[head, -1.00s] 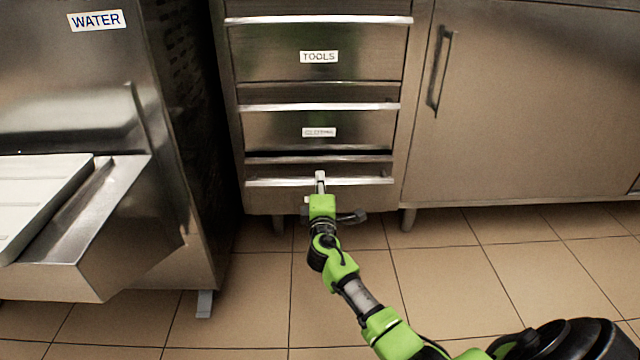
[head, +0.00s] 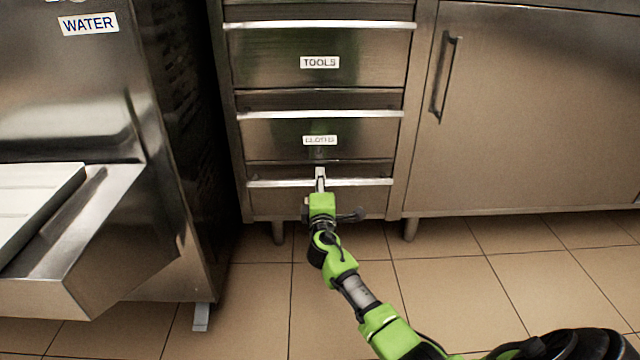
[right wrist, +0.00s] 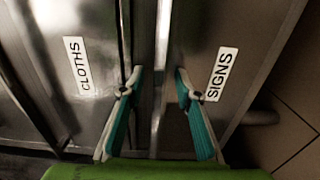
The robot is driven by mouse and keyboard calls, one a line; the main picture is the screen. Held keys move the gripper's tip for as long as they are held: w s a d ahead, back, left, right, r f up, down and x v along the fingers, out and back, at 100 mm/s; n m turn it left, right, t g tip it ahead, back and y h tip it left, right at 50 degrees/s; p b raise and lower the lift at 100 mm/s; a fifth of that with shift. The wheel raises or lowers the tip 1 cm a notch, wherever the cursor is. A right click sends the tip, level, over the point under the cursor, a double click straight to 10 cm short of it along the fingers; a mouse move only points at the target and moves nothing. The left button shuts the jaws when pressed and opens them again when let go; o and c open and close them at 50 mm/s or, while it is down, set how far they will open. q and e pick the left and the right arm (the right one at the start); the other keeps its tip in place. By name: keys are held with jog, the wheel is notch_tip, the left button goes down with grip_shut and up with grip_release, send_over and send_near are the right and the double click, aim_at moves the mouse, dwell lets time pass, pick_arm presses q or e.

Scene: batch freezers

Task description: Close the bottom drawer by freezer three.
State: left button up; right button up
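The bottom drawer (head: 275,203) is the lowest of a steel stack, with a bright handle bar (head: 365,182) along its top. It looks flush or nearly flush with the fronts above. Its SIGNS label (right wrist: 221,74) shows in the right wrist view and is hidden in the head view. My right gripper (head: 320,181) is at the middle of that handle. In the right wrist view its teal fingers (right wrist: 156,84) are apart, with the handle bar between them; I cannot tell whether they touch it. My left gripper is out of view.
The CLOTHS drawer (head: 265,135) and TOOLS drawer (head: 265,65) above look shut. A steel machine labelled WATER (head: 90,110) with a projecting trough (head: 100,245) stands at left. A cabinet door (head: 540,110) is at right. The tiled floor (head: 255,300) in front is clear.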

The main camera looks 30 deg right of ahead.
jog(key=v, duration=0.7)
jog(key=shift+s+a, duration=0.15)
jog(key=shift+s, duration=0.1)
dwell(0.4)
